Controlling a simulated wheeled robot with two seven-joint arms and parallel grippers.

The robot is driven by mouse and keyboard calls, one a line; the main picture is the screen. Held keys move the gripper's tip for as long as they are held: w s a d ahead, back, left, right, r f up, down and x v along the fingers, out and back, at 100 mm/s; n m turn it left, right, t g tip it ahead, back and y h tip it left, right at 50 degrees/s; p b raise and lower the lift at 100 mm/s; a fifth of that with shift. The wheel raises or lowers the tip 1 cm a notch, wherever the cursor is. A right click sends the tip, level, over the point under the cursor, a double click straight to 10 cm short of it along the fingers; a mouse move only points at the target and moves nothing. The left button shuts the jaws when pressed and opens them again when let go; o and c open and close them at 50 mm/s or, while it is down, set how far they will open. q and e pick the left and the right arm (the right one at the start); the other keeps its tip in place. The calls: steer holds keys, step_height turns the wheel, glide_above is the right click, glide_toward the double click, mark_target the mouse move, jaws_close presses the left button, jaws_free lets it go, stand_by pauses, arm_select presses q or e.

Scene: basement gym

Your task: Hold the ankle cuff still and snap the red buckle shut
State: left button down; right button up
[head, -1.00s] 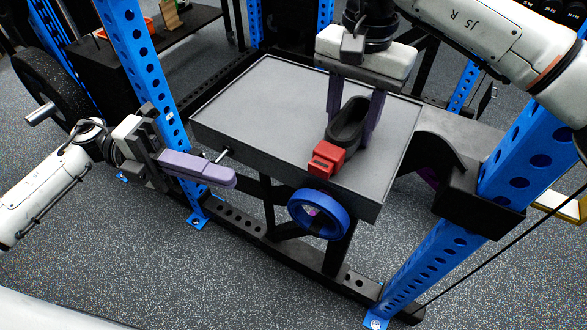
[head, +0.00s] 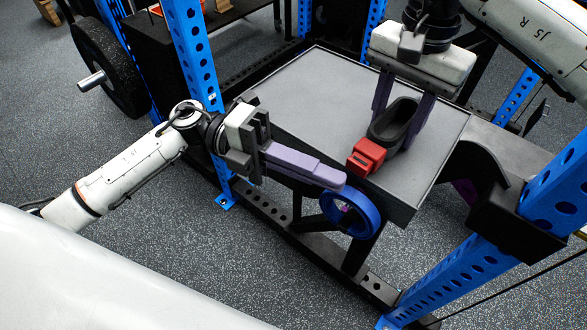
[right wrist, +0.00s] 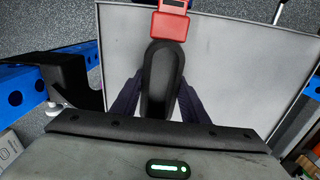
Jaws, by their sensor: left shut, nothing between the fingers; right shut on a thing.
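The black ankle cuff (head: 397,122) rests on the grey tabletop near its front edge, and it also shows in the right wrist view (right wrist: 163,82). The red buckle (head: 366,157) is at the cuff's near end, close to the table edge; in the right wrist view it is at the top (right wrist: 172,20). My right gripper (head: 400,125) reaches down from above, with its purple fingers shut on the sides of the cuff. My left gripper (head: 340,181) is shut and empty, its purple fingers pointing right, just left of and nearer than the buckle, apart from it.
The grey tabletop (head: 315,100) is mostly bare left of the cuff. A blue ring (head: 352,214) is below the front edge. Blue perforated rack posts (head: 190,60) stand left and right, with a black bracket (head: 500,215) at the right.

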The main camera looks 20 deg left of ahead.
mark_target(339, 159)
arm_select(q)
steer(key=shift+w+d, duration=0.2)
steer(key=shift+w, duration=0.35)
steer(key=shift+w+d, duration=0.15)
steer(key=shift+w, duration=0.35)
steer(key=shift+w+d, duration=0.2)
steer(key=shift+w, duration=0.3)
steer(key=shift+w+d, duration=0.2)
steer(key=shift+w, duration=0.25)
arm_select(e)
steer(key=shift+a, duration=0.1)
arm_select(q)
steer(key=s+a, duration=0.2)
steer(key=a, duration=0.9)
steer(key=shift+s+a, duration=0.2)
steer(key=shift+s, duration=0.2)
